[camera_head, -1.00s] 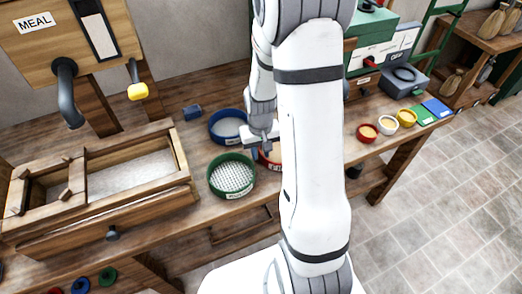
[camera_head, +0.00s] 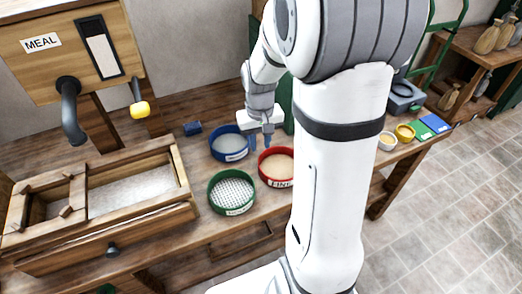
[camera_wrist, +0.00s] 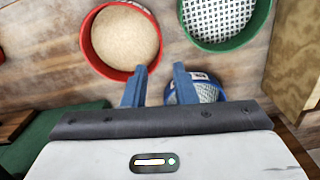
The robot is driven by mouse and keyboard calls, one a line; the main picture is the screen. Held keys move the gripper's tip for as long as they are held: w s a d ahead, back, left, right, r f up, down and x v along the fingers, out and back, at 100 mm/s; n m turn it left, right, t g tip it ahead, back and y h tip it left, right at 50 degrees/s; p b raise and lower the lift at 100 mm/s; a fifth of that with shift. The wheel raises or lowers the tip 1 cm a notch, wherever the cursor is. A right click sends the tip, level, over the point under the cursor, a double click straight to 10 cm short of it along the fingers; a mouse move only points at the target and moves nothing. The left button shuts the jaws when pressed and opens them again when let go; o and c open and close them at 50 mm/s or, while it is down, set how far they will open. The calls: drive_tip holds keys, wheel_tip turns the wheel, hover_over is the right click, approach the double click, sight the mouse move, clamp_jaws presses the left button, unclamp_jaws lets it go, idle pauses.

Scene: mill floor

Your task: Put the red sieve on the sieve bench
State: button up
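The red sieve (camera_head: 279,183) stands on the wooden bench (camera_head: 192,166), right of the green sieve (camera_head: 240,211) and in front of and right of the blue sieve (camera_head: 214,147). It is round, holds pale meal and has a label reading "FINE". The red sieve also shows upper left in the wrist view (camera_wrist: 86,48), just ahead of my fingers. My gripper (camera_head: 261,141) is just behind the red sieve. Its fingers (camera_wrist: 159,85) are apart with nothing held between them. In the wrist view the right finger partly covers the blue sieve (camera_wrist: 204,92).
A meal chest (camera_head: 190,214) and a spout under a "MEAL" sign (camera_head: 42,42) are at the left. A small blue block (camera_head: 192,128) lies behind the sieves. My arm hides the bench between.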

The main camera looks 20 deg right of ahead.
drive_tip(key=s+a+r+t, duration=0.1)
drive_tip(key=s+a+r, duration=0.2)
drive_tip(key=s+r, duration=0.2)
drive_tip(key=s+a+r+n+t, duration=0.1)
drive_tip(key=s+a+r, duration=0.2)
drive_tip(key=s, duration=0.6)
drive_tip(key=shift+s+a+r+t, duration=0.2)
drive_tip(key=shift+r+t, duration=0.1)
drive_tip(key=shift+r, duration=0.6)
